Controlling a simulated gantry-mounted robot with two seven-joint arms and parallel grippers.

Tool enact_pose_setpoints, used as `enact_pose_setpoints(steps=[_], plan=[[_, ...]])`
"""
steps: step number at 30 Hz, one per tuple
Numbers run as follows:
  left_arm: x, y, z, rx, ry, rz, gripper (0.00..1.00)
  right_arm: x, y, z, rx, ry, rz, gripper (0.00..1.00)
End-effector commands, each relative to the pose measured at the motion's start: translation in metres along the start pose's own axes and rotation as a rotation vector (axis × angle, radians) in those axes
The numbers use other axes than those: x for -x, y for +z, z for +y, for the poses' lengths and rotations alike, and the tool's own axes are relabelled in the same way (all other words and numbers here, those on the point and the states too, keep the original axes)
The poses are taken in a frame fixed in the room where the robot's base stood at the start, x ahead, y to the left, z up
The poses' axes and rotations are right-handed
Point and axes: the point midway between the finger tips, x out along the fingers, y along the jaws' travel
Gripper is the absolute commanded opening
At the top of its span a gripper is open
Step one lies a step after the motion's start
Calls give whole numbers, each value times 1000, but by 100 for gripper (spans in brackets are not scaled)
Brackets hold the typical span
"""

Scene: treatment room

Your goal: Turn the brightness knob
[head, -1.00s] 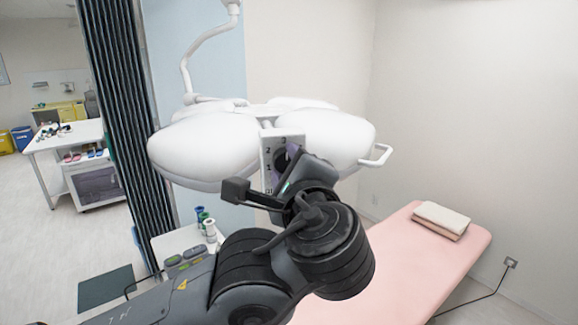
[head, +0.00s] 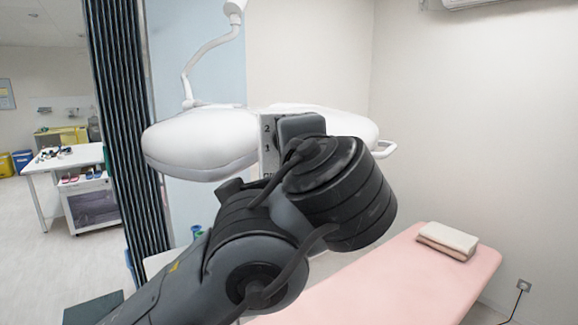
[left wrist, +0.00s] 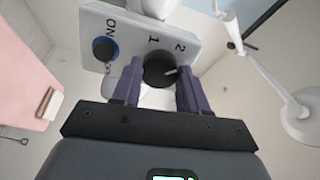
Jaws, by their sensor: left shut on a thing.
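The brightness knob (left wrist: 159,70) is a round black dial on the pale control panel (left wrist: 126,26) of the surgical lamp. A light mark on it points right in the left wrist view, below the printed "2". My left gripper (left wrist: 160,78) is shut on the knob, one purple finger on each side. In the head view, the panel (head: 267,148) shows only its left strip with "2" and "1"; my arm hides the knob and the fingers. My right gripper is not in view.
A black button with a blue ring (left wrist: 104,49), marked ON, sits beside the knob. White lamp heads (head: 200,143) surround the panel, with a handle (head: 384,149) at right. A pink bed (head: 400,275) stands below, and a dark curtain (head: 130,130) hangs at left.

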Motion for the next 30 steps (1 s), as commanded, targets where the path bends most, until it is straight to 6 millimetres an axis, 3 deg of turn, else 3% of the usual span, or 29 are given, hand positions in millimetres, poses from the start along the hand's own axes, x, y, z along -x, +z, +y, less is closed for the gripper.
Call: enact_pose_setpoints(steps=[3, 12, 30], plan=[[0, 0, 4, 101, -1, 1, 13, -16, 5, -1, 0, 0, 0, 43], [1, 0, 2, 299, -1, 2, 13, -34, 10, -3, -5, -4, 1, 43], [0, -1, -1, 403, -1, 2, 13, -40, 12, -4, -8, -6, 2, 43]])
